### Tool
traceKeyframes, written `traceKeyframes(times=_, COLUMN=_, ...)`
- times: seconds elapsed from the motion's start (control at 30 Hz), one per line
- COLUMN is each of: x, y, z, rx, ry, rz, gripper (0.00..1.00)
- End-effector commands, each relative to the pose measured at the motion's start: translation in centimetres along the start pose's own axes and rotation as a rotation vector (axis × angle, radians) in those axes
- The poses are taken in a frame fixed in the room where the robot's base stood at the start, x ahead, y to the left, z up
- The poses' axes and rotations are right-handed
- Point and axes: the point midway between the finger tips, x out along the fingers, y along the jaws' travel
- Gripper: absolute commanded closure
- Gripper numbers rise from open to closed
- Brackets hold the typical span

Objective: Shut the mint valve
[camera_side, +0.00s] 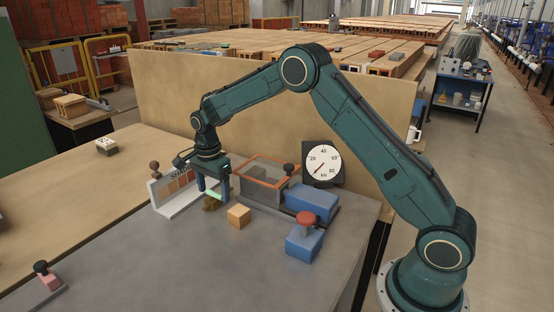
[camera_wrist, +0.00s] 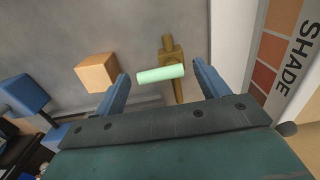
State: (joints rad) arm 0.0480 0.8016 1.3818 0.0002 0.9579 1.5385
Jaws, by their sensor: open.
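The mint valve has a pale mint bar handle (camera_wrist: 161,73) on a brass body (camera_wrist: 168,50). In the wrist view the handle lies crosswise to the brass body, nearly level in the picture. In the side view the mint handle (camera_side: 213,196) shows small under my gripper, with the brass body (camera_side: 209,206) below it, partly hidden. My gripper (camera_side: 214,193) points down over the valve. Its fingers are open, one off each end of the handle, with a gap on both sides in the wrist view.
A wooden cube (camera_side: 239,216) sits close beside the valve. A standing shade board (camera_side: 180,196) is on the other side. A blue block with a red knob (camera_side: 304,244), a blue box (camera_side: 312,203), an orange-rimmed bin (camera_side: 264,181) and a gauge (camera_side: 322,164) stand right.

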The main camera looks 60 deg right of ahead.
Motion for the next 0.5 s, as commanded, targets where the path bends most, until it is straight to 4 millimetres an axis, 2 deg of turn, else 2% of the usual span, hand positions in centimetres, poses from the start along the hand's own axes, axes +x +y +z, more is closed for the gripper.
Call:
traceKeyframes(times=0.27, x=-1.7, y=-0.1, z=0.0, rx=-0.001, ry=0.0, rz=-0.002, gripper=0.26)
traceKeyframes(times=0.5, x=-5.3, y=-0.1, z=0.0, rx=0.0, ry=0.0, rz=-0.005, gripper=0.26)
